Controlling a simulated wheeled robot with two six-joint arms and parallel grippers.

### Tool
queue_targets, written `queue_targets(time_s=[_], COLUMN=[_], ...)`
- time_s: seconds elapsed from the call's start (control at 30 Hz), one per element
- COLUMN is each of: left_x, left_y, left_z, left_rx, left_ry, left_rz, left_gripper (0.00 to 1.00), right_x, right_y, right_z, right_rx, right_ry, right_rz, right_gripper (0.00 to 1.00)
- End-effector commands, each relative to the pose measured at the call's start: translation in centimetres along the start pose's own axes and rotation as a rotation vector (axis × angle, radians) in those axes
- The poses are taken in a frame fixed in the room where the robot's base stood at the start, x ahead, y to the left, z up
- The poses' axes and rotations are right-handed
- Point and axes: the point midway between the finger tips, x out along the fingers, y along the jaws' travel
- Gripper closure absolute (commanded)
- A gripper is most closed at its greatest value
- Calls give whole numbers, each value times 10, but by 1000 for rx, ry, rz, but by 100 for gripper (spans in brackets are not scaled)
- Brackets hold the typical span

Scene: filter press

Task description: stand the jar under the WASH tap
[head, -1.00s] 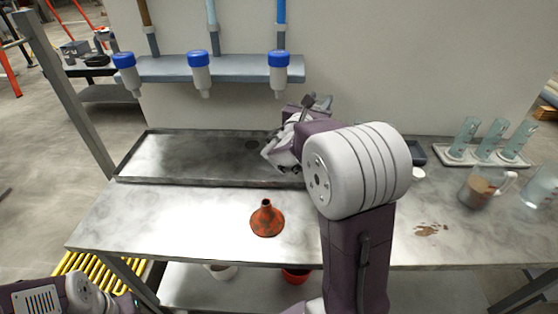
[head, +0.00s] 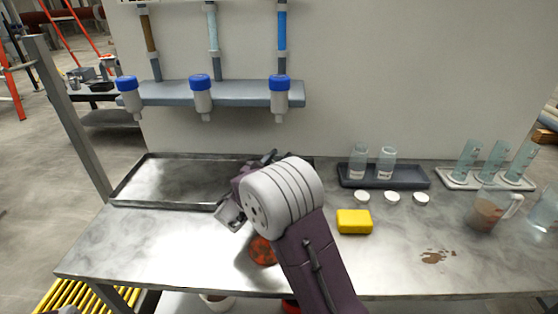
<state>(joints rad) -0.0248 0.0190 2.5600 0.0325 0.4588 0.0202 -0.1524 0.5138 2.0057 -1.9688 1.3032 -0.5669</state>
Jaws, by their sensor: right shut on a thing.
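Three taps with blue caps, the left tap (head: 130,97), middle tap (head: 201,97) and right tap (head: 279,98), hang from a wall shelf; I cannot read which is WASH. A metal drip tray (head: 150,201) lies below them. My right gripper (head: 229,216) is shut at the tray's front edge, partly behind my arm. What it holds is hidden, so I cannot tell whether it is the jar. Two clear labelled jars, one (head: 358,163) left of the other (head: 386,163), stand in a dark tray (head: 410,181) at right. My left gripper is out of view.
A rust-red funnel (head: 262,252) stands in front of the tray, partly behind my arm. A yellow sponge (head: 354,222), three white lids (head: 392,198), a rack of glass cylinders (head: 496,156), a jug of brown liquid (head: 488,212) and a brown spill (head: 437,257) are at right.

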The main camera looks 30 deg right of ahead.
Motion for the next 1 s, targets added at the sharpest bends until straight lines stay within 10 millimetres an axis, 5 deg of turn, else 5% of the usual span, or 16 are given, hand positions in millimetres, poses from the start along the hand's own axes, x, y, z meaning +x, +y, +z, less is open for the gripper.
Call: queue_targets(time_s=[0.23, 0.27, 0.33, 0.7, 1.0], left_x=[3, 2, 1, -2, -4], left_y=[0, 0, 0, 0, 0], left_z=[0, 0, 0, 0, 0], left_rx=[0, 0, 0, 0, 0], left_ry=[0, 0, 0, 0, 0], left_rz=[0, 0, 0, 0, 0], left_gripper=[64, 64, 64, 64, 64], right_x=[0, 0, 0, -2, -61], right_y=[0, 0, 0, 0, 2], right_z=[-4, -2, -2, 2, 2], right_rx=[0, 0, 0, 0, -2], right_ry=[1, 1, 2, 2, 2], right_rz=[0, 0, 0, 2, 7], right_gripper=[100, 59, 45, 45, 45])
